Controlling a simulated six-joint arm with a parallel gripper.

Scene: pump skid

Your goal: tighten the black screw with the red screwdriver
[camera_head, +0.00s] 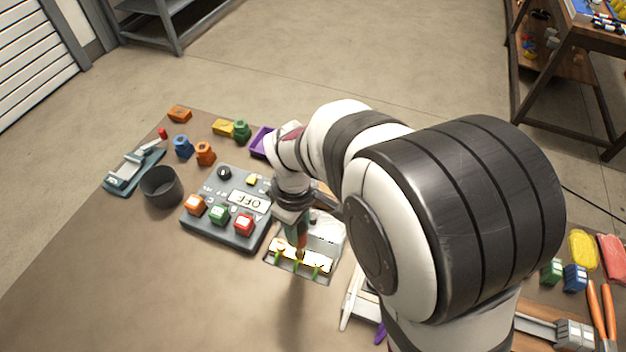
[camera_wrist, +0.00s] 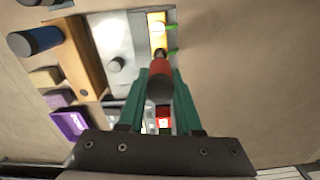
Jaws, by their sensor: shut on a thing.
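The red screwdriver (camera_wrist: 160,70) is held between the green fingers of my gripper (camera_wrist: 160,88) in the wrist view, its handle end towards the camera. In the head view my gripper (camera_head: 298,232) is over the pale metal block (camera_head: 325,238), by its yellow strip (camera_head: 298,258) with green pins. The strip (camera_wrist: 157,28) also shows beyond the screwdriver in the wrist view. I cannot make out the black screw for certain; a dark grey round head (camera_wrist: 116,64) stands on the metal block.
A control panel (camera_head: 225,218) with coloured buttons stands just left of the block. A dark cup (camera_head: 161,187) and several coloured parts lie farther left. White tools (camera_head: 352,297) lie close right of the block. The table front left is clear.

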